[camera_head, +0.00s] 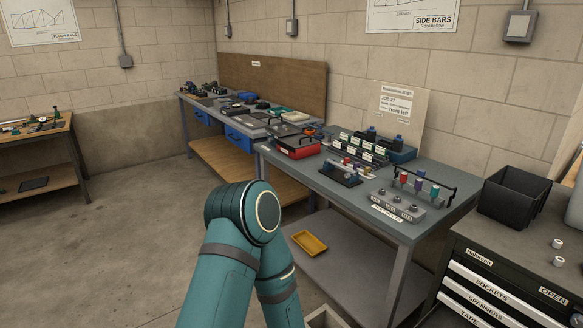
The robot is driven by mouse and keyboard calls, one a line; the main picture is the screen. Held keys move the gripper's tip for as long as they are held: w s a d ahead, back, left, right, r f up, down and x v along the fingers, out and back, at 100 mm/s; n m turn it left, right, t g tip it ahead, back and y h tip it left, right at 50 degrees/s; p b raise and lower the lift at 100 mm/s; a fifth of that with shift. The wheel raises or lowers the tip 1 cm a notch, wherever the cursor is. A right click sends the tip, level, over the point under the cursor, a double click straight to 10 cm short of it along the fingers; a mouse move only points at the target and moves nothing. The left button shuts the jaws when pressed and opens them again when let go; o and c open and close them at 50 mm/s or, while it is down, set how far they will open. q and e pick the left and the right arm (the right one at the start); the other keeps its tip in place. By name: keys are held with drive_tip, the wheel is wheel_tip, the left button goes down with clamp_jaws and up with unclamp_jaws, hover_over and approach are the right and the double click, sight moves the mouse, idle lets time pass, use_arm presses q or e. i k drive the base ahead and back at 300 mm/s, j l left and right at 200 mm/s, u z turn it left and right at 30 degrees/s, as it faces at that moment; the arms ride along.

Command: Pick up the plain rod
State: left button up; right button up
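I cannot make out a plain rod in the head view. Small coloured cylinders, red, teal and purple (419,185), stand on a grey block (398,206) on the near bench (440,220). A blue fixture (343,173) lies to their left. Labelled dark trays (360,149) stand behind. One of my teal arms rises from the bottom middle, its elbow bent in front of the bench; I cannot tell which arm. Neither gripper is in view.
A red case (297,147) sits on the bench's left part, and a yellow tray (309,242) on its lower shelf. A black bin (512,194) stands on the drawer cabinet (500,284) at right. A second bench (230,122) runs behind. Open floor (110,220) lies left.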

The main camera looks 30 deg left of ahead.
sight(333, 162)
drive_tip(key=i+u, duration=0.7)
drive_tip(key=z, duration=0.4)
drive_tip(key=i+j+z, duration=0.1)
drive_tip(key=z, duration=0.25)
drive_tip(key=j+z, duration=0.15)
drive_tip(key=z, duration=0.25)
drive_tip(key=j+z, duration=0.1)
drive_tip(key=z, duration=0.25)
drive_tip(key=j+z, duration=0.7)
drive_tip(key=j, duration=0.15)
drive_tip(key=k+j+z, duration=0.15)
drive_tip(key=j, duration=0.15)
drive_tip(key=j+z, duration=0.1)
drive_tip(key=j, duration=0.2)
drive_tip(key=k+j+z, duration=0.15)
drive_tip(key=k+j, duration=0.15)
drive_tip(key=j, duration=0.2)
drive_tip(key=k+j+z, duration=0.1)
drive_tip(key=j, duration=0.2)
drive_tip(key=k+j, duration=0.2)
drive_tip(key=j, duration=0.15)
